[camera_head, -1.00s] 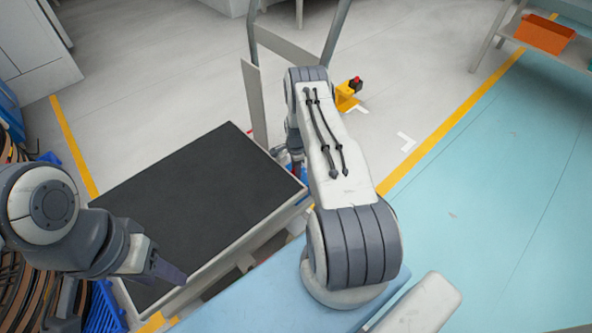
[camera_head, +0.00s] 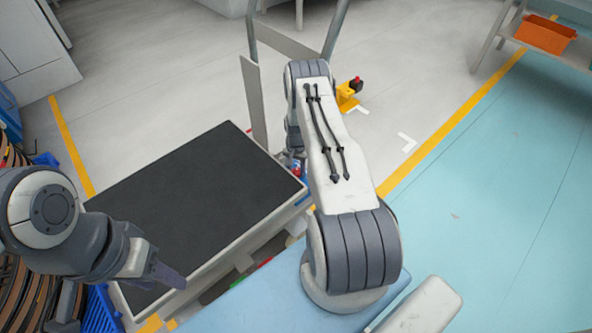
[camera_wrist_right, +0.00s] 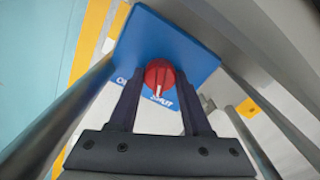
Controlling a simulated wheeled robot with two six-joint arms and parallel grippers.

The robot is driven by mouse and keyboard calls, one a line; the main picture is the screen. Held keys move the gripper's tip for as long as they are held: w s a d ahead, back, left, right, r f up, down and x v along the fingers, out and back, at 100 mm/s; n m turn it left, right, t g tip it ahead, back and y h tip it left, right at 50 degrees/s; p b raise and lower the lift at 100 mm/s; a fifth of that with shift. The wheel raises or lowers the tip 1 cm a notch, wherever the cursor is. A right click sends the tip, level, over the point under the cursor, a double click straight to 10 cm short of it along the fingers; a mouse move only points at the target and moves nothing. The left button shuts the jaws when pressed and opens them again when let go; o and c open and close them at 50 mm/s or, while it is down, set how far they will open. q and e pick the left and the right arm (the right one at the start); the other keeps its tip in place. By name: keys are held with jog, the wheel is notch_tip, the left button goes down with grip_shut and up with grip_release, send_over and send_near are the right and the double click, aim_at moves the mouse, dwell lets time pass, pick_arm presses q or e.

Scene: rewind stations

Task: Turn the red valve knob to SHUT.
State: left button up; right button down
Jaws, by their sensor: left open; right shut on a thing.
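The red valve knob (camera_wrist_right: 159,76) sits on a blue panel (camera_wrist_right: 185,45) in the right wrist view. A white pointer line on the knob points towards the "SHUT" lettering (camera_wrist_right: 162,100) below it. Lettering starting with "O" is to the left, partly hidden by a finger. My right gripper (camera_wrist_right: 158,88) is shut on the knob, with one dark finger on each side. In the head view my right arm hides most of that area. My left gripper (camera_head: 168,275) is open and empty, over the front edge of the black-topped table.
The black-topped table (camera_head: 190,210) is clear on top. A metal frame (camera_head: 255,110) stands beyond it, close to my right arm. Coiled brown material (camera_head: 25,290) and a blue crate (camera_head: 100,312) are at the left. An orange bin (camera_head: 545,35) is on a shelf at the far right.

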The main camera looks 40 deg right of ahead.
aim_at(296, 170)
jog(key=shift+n, duration=1.2)
jog(key=shift+c, duration=1.7)
grip_release()
jog(key=shift+r, duration=0.1)
notch_tip(296, 170, up, 10)
jog(key=p, duration=0.2)
jog(key=shift+r+p, duration=0.15)
jog(key=shift+p, duration=0.25)
